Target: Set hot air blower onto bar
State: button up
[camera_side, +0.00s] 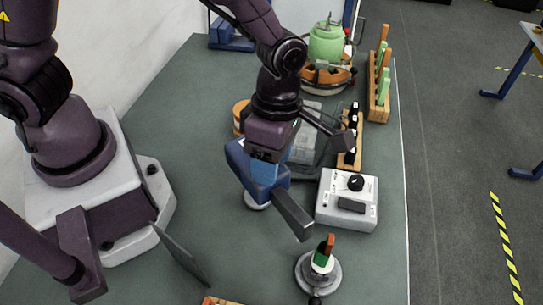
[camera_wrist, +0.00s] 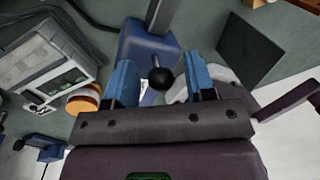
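My gripper (camera_side: 264,180) points down near the middle of the green bench, with light-blue fingers that also show in the wrist view (camera_wrist: 160,82). At the fingertips is a darker blue body (camera_wrist: 150,45) with a long grey bar (camera_wrist: 160,14) and a black ball knob (camera_wrist: 161,78). In the side view this blue body (camera_side: 239,158) sits behind the fingers, and its grey bar (camera_side: 292,214) slants toward the lower right. The fingers are apart, with the knob between them; I cannot tell whether they touch the body. I cannot identify the hot air blower for certain.
A white control box (camera_side: 331,211) stands right of my gripper. A round-based holder (camera_side: 302,277) is in front. A grey machine (camera_side: 304,148), wooden racks (camera_side: 376,108) and a green pot (camera_side: 326,43) stand behind. A dark panel (camera_side: 178,254) is at front left.

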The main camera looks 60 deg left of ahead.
notch_tip(320, 180, up, 13)
jog(key=w+a, duration=0.1)
jog(key=w, duration=0.1)
jog(key=shift+a, duration=0.25)
jog(key=shift+f, duration=0.15)
jog(key=s+a+r+m+t, duration=0.3)
jog(key=a+m, duration=0.4)
jog(key=m, duration=0.5)
jog(key=s+a+r+m+t+y, duration=0.1)
jog(key=s+a+r+m+t, duration=0.3)
jog(key=a+m, duration=0.4)
jog(key=s+r+m, duration=0.1)
jog(key=m, duration=0.4)
jog(key=shift+s, duration=0.4)
